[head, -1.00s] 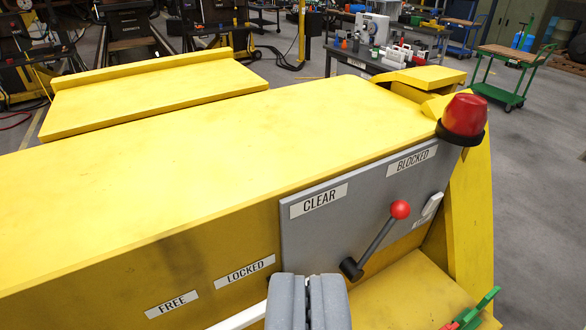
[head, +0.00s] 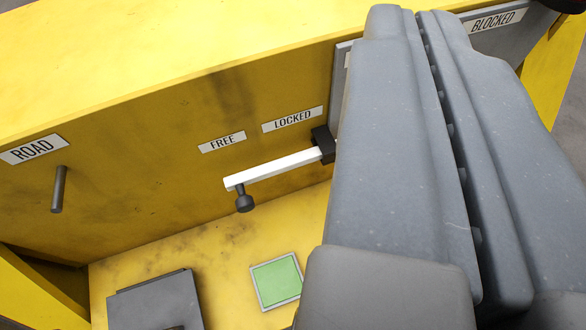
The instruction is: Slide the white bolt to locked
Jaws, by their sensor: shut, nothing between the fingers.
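The white bolt (head: 278,168) lies along the yellow wall, with a dark knob (head: 244,202) hanging from its left end. Its right part enters a black bracket (head: 323,144) beside my fingers. The FREE label (head: 222,142) is above the bolt's left part, and the LOCKED label (head: 292,119) is above its right part. The knob sits near the FREE side. My gripper (head: 412,12) is shut and empty. It fills the right of the view, nearer the camera than the bolt, and hides what lies beyond the bracket.
A dark peg (head: 59,190) sticks out under the ROAD label (head: 33,149) at left. A grey box (head: 155,300) and a green pad (head: 277,280) are on the yellow floor below. The grey panel with the BLOCKED label (head: 496,18) is mostly hidden behind my fingers.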

